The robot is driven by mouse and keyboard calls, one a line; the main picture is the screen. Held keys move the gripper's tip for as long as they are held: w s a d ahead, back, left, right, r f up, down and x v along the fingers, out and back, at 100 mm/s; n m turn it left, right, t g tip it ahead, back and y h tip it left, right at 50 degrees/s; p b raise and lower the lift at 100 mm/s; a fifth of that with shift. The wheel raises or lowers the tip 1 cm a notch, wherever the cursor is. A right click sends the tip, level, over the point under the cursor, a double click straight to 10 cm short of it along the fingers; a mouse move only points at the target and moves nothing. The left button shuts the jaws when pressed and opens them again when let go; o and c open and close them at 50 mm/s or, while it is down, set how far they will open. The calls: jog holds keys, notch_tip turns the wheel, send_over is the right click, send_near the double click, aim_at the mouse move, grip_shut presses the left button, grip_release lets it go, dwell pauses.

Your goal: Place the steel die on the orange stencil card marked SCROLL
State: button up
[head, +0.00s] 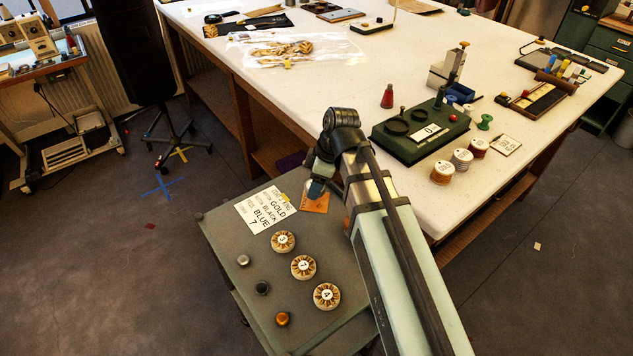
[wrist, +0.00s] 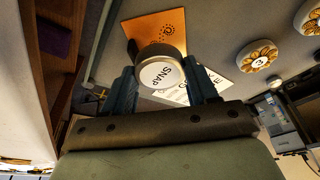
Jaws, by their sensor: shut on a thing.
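My gripper (wrist: 162,78) is shut on a steel-coloured round die (wrist: 162,74) with a white end label reading SNAP, one blue finger on each side. The orange stencil card (wrist: 157,30) with a dark spiral mark lies flat beyond the die, which overlaps its edge in the wrist view. I cannot tell whether die and card touch. In the head view the orange card (head: 314,204) lies at the far edge of the small grey table, partly covered by my gripper (head: 316,188). The held die cannot be made out there.
A white text card (head: 264,211) lies left of the orange card. Three round labelled pieces (head: 303,267) and small silver (head: 243,260), black (head: 262,287) and brass (head: 283,318) knobs stand nearer on the grey table (head: 228,228). The large white table (head: 330,80) stands behind.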

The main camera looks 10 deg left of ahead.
jog(key=shift+f, duration=0.6)
jog(key=o, duration=1.3)
jog(key=shift+r, duration=0.5)
jog(key=v, duration=1.2)
jog(key=shift+r, duration=0.15)
